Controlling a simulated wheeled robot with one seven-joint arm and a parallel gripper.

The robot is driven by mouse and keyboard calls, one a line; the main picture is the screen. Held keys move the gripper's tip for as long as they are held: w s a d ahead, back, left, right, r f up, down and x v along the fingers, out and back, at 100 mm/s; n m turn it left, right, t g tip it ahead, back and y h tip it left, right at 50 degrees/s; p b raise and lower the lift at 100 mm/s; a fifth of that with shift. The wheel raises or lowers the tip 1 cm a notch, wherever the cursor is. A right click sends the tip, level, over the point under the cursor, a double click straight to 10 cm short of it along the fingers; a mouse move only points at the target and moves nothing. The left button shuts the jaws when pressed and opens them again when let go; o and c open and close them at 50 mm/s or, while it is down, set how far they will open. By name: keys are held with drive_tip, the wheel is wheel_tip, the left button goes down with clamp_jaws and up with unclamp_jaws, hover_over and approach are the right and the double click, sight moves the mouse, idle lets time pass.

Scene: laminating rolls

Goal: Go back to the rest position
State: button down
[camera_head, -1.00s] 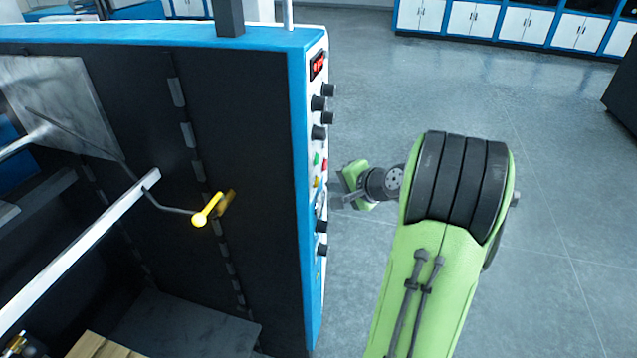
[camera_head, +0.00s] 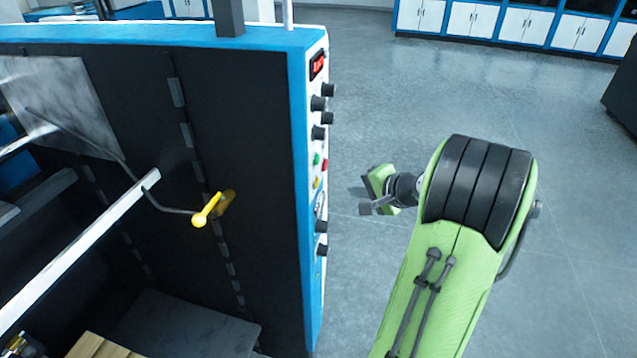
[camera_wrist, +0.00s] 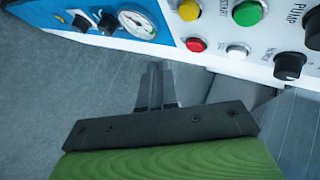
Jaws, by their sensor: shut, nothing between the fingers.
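My gripper (camera_head: 366,200) is to the right of the laminating machine's control panel (camera_head: 318,150) in the head view, with a gap of floor between them. In the wrist view my gripper (camera_wrist: 157,80) has its fingers together with nothing between them. The panel (camera_wrist: 270,45) fills the top of the wrist view, with yellow, green, red and white buttons, black knobs and a round gauge (camera_wrist: 137,22). The fingertips lie below the panel edge in that picture and look apart from it.
The blue-edged machine (camera_head: 297,180) takes up the left side, with a yellow-ended lever (camera_head: 205,212) on its dark face. Open grey floor (camera_head: 560,130) lies right of my arm. White cabinets (camera_head: 520,22) line the back, and a dark object (camera_head: 622,85) stands at the far right.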

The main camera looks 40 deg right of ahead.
drive_tip(key=s+a+r+n+g+y, duration=0.15)
drive_tip(key=a+n, duration=0.35)
drive_tip(key=a, duration=0.6)
drive_tip(key=s+a+r+n+g+h, duration=0.1)
drive_tip(key=s+a+r+n+g, duration=0.3)
drive_tip(key=a, duration=0.6)
drive_tip(key=s+a+f+n, duration=0.1)
drive_tip(key=s+a+n, duration=0.2)
drive_tip(key=s, duration=0.3)
drive_tip(key=s+a+n+h, duration=0.1)
drive_tip(key=s+a+n, duration=0.2)
drive_tip(key=s, duration=0.3)
drive_tip(key=shift+s+f+n, duration=0.3)
drive_tip(key=shift+f+n, duration=0.05)
drive_tip(key=shift+n, duration=0.15)
drive_tip(key=shift+s+g, duration=0.1)
drive_tip(key=shift+g, duration=0.15)
